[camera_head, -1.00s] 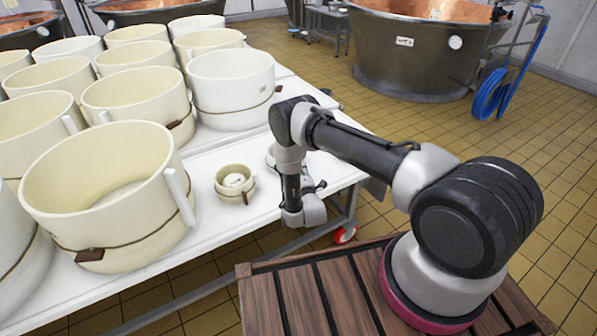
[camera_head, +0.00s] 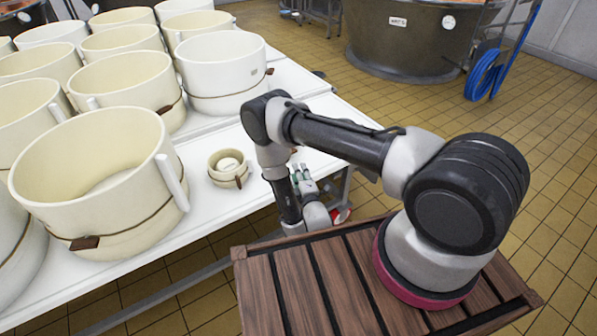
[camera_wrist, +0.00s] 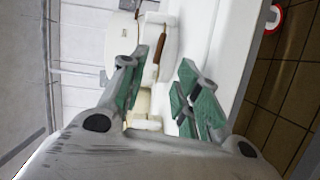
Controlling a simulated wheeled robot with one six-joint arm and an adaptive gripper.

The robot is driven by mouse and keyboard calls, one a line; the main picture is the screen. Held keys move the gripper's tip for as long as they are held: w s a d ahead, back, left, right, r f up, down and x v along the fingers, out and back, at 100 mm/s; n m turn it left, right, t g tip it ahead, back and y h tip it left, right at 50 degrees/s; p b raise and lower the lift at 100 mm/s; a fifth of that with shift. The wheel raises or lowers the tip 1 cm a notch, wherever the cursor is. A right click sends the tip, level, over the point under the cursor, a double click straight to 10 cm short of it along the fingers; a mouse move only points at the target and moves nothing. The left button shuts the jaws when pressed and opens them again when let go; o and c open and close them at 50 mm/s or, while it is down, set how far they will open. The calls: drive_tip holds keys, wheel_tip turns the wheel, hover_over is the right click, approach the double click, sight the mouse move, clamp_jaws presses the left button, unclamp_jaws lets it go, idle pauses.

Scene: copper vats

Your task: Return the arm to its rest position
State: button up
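My arm is bent over the wooden slatted deck of my base, with its forearm hanging down at the table's edge. My gripper (camera_head: 303,176) is at the right edge of the white table, partly hidden by my wrist, with nothing seen in it. In the wrist view my gripper (camera_wrist: 163,90) shows its two green-padded fingers spread apart with an empty gap between them. Cream moulds and white table surface show beyond the fingers, apart from them.
The white table (camera_head: 214,212) holds several large cream moulds (camera_head: 100,190) and a small cream mould (camera_head: 228,168) left of my arm. A copper vat (camera_head: 410,45) and blue hose (camera_head: 484,75) stand behind. Tiled floor (camera_head: 400,105) between is clear.

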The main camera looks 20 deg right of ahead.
drive_tip(key=w+a+r+m+g, duration=0.1)
drive_tip(key=w+r+m+g, duration=0.35)
drive_tip(key=w+r, duration=1.05)
wheel_tip(320, 180, up, 14)
drive_tip(key=s+d+m+g+y, duration=0.1)
drive_tip(key=s+d+m, duration=0.1)
drive_tip(key=m, duration=0.2)
drive_tip(key=s+d+r+m+g, duration=0.2)
drive_tip(key=s+d+r, duration=0.2)
drive_tip(key=s+r, duration=0.75)
drive_tip(key=s+d+r+m+g, duration=0.3)
drive_tip(key=s+d+r, duration=0.2)
drive_tip(key=s+r, duration=0.6)
drive_tip(key=s+d+m+g, duration=0.1)
drive_tip(key=s+d, duration=0.1)
drive_tip(key=s, duration=0.9)
drive_tip(key=s+d+m+g, duration=0.1)
drive_tip(key=s+d+m, duration=0.1)
drive_tip(key=s, duration=0.9)
drive_tip(key=shift+s+d+r+g+h, duration=0.35)
drive_tip(key=shift+d+r, duration=0.1)
drive_tip(key=shift+d, duration=0.2)
